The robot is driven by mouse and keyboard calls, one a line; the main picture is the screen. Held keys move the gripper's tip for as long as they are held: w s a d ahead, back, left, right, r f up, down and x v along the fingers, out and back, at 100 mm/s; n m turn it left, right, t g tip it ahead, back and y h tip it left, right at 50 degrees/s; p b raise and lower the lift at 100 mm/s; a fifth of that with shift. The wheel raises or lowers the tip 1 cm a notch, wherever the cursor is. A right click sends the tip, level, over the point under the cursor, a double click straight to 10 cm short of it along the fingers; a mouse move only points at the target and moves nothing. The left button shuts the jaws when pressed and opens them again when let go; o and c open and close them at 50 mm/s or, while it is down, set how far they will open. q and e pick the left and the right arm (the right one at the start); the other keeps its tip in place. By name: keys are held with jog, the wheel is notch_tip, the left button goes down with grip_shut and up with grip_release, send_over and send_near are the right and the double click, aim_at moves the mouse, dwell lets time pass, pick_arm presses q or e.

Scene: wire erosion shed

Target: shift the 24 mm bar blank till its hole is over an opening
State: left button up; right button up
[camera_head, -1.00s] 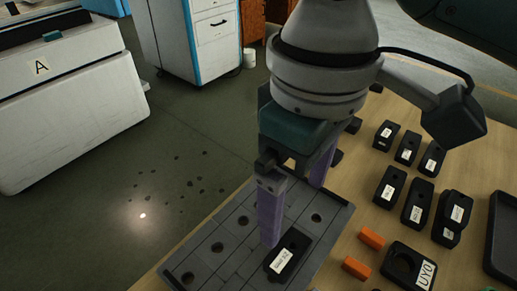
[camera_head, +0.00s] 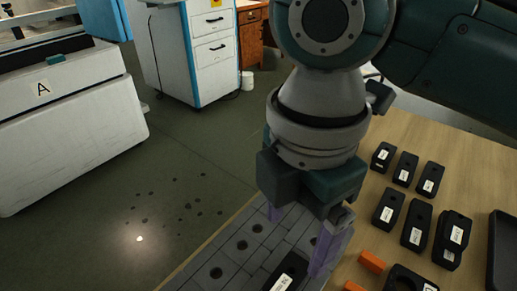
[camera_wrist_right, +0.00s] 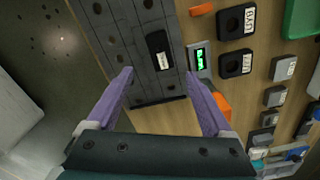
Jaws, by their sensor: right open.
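The black bar blank (camera_head: 288,272) with a white label lies on the grey slotted plate (camera_head: 232,258), partly cut off by the bottom edge of the head view. In the right wrist view the blank (camera_wrist_right: 157,42) lies flat near the plate's right side; I cannot clearly make out its hole or what is under it. Round dark openings show in the plate around it. My right gripper (camera_head: 297,246) is open and empty above the plate. In the wrist view its purple fingers (camera_wrist_right: 159,74) point toward the blank, one on each side, apart from it. My left gripper is not in view.
Several labelled black blocks (camera_head: 416,225) stand on the wooden table (camera_head: 450,175) right of the plate. Orange blocks (camera_head: 372,262) lie beside the plate. The wrist view shows a small green display (camera_wrist_right: 200,62) and ring-holed black blocks (camera_wrist_right: 235,63). Floor lies left of the plate.

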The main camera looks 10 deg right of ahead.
aim_at(288, 276)
jog(key=n, duration=0.4)
jog(key=shift+f, duration=0.25)
notch_tip(288, 276, down, 10)
jog(key=b, duration=0.2)
jog(key=shift+b, duration=0.4)
jog(key=shift+c, duration=0.2)
grip_shut()
dwell(0.4)
